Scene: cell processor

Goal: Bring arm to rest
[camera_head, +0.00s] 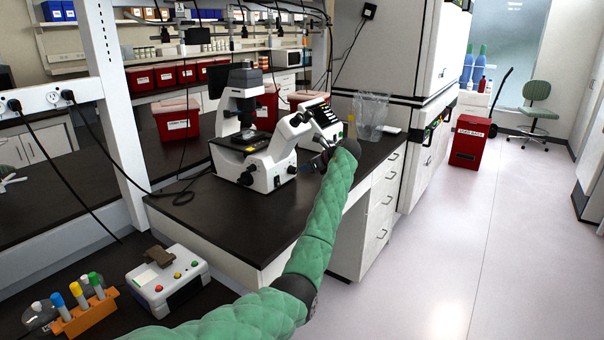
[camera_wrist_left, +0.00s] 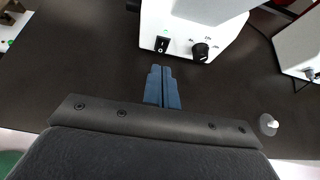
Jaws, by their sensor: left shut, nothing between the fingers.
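My left arm, in a green quilted sleeve, reaches out over the dark bench in the head view. Its gripper (camera_head: 318,161) is beside the white microscope (camera_head: 262,172), partly hidden by my wrist. In the left wrist view the blue-grey fingers of the left gripper (camera_wrist_left: 162,75) are shut together with nothing between them. They are over the dark bench top (camera_wrist_left: 85,65), just short of the microscope base (camera_wrist_left: 190,42) with its switch and knob. I cannot tell whether they touch it. My right gripper is in neither view.
A white device with coloured buttons (camera_head: 168,284) and an orange tube rack (camera_head: 85,318) are on the near bench at left. A clear bin (camera_head: 371,115) stands beyond my wrist. A red box (camera_head: 472,142) is on the floor. The floor at right (camera_head: 470,240) is clear.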

